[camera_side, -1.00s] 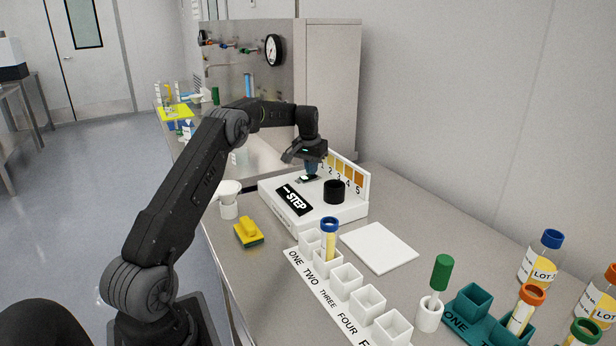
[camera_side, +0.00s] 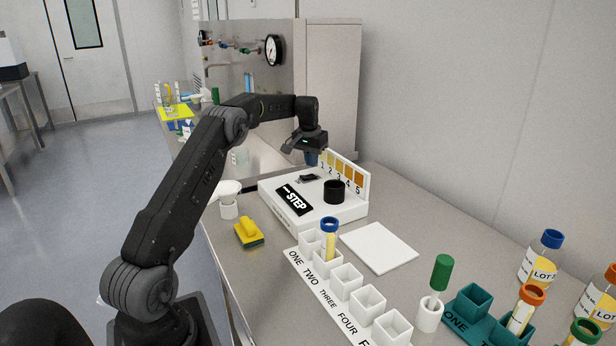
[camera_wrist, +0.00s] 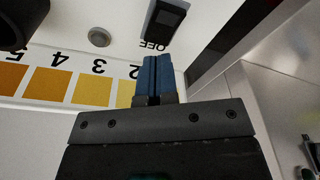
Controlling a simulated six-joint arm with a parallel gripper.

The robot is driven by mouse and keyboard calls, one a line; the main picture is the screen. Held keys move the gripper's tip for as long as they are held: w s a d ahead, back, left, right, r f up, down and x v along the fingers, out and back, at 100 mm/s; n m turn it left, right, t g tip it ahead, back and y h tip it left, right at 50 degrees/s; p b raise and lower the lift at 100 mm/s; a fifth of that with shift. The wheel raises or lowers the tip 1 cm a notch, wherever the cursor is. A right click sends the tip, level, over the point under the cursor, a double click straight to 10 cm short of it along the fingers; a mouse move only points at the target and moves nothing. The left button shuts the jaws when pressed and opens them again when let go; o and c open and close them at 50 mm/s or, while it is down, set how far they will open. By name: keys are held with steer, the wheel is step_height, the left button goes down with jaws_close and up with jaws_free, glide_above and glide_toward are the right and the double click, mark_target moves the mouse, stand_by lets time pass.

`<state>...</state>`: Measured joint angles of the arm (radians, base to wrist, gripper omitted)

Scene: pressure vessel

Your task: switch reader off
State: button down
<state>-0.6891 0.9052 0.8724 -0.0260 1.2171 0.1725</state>
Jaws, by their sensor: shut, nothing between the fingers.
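The reader (camera_side: 272,188) is a white box with a black STEP panel (camera_side: 294,200), a black round cup (camera_side: 334,191) and an upright colour scale numbered 1 to 5 (camera_side: 347,171). Its black switch (camera_side: 309,178) is on top near the back; in the wrist view the switch (camera_wrist: 165,20) is beside the word OFF. I cannot tell which way it is tipped. My gripper (camera_side: 312,160) is shut and empty, its blue fingertips above and a little behind the switch. In the wrist view the fingers (camera_wrist: 151,75) are together, apart from the switch.
A yellow-green sponge (camera_side: 248,233) and a white funnel-topped holder (camera_side: 229,203) are left of the reader. In front are a numbered white rack (camera_side: 325,296) with a blue-capped tube (camera_side: 330,240) and a white pad (camera_side: 379,246).

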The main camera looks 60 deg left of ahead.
mark_target(312, 176)
steer(key=shift+r, duration=1.9)
steer(key=s+d+r+m+t, duration=0.1)
steer(key=s+d+r, duration=0.25)
steer(key=d, duration=0.45)
steer(key=s+d+r+m, duration=0.1)
steer(key=s+d+r, duration=0.3)
steer(key=d, duration=0.5)
steer(key=s+d+r+m+t, duration=0.1)
steer(key=s+d+r, duration=0.1)
steer(key=d+r, duration=0.5)
steer(key=s+d+f+m+t, duration=0.1)
steer(key=s+d+f, duration=0.3)
steer(key=s+d, duration=0.4)
steer(key=s+d+f+m+t, duration=0.1)
steer(key=s+d+f+m, duration=0.1)
steer(key=s+d, duration=0.5)
steer(key=s+f, duration=0.1)
steer(key=s, duration=0.4)
steer(key=shift+s+d+f+h, duration=0.4)
